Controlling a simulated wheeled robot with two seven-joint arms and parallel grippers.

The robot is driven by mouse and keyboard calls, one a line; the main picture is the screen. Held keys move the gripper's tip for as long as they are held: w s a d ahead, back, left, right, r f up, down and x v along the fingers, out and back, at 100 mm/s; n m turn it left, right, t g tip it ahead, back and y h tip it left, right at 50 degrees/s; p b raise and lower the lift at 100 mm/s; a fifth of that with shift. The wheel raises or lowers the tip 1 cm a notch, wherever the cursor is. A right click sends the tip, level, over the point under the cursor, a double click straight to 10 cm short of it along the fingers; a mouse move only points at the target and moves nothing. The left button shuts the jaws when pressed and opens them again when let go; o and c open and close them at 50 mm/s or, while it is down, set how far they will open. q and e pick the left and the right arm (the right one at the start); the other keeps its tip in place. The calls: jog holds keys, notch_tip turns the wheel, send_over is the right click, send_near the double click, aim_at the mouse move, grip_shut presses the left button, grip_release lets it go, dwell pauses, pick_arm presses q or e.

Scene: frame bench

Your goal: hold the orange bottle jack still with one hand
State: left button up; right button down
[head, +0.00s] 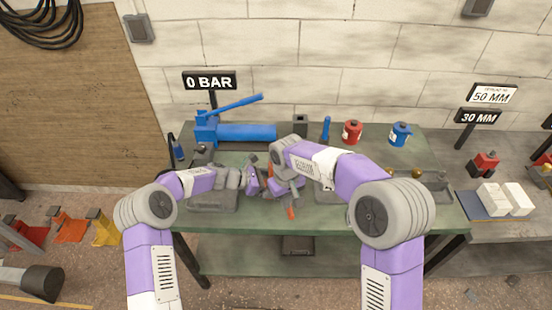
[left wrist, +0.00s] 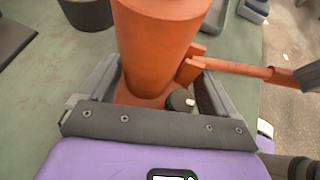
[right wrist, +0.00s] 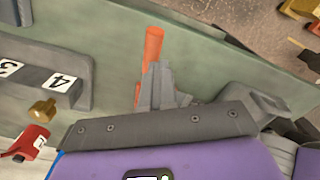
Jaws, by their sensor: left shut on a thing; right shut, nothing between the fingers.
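The orange bottle jack (left wrist: 160,45) stands upright in the left wrist view, its base between the fingers of my left gripper (left wrist: 150,100), which is shut on it. Its orange lever (left wrist: 240,68) sticks out to the right. In the head view my arms hide most of the jack; a bit of orange (head: 291,213) shows by the grippers. My right gripper (right wrist: 157,80) is shut and empty beside the orange lever (right wrist: 152,50) in the right wrist view. I cannot tell whether it touches the lever.
A blue pump (head: 245,132) stands at the back of the green bench (head: 260,235), under a "0 BAR" sign (head: 209,81). A red can (head: 352,132) and a blue can (head: 400,134) stand to its right. A grey numbered block (right wrist: 60,75) lies near my right gripper.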

notch_tip(320, 180, down, 2)
jog(key=shift+d+f, duration=0.1)
jog(key=shift+f, duration=0.1)
notch_tip(320, 180, up, 4)
jog(key=shift+r, duration=0.1)
dwell(0.9)
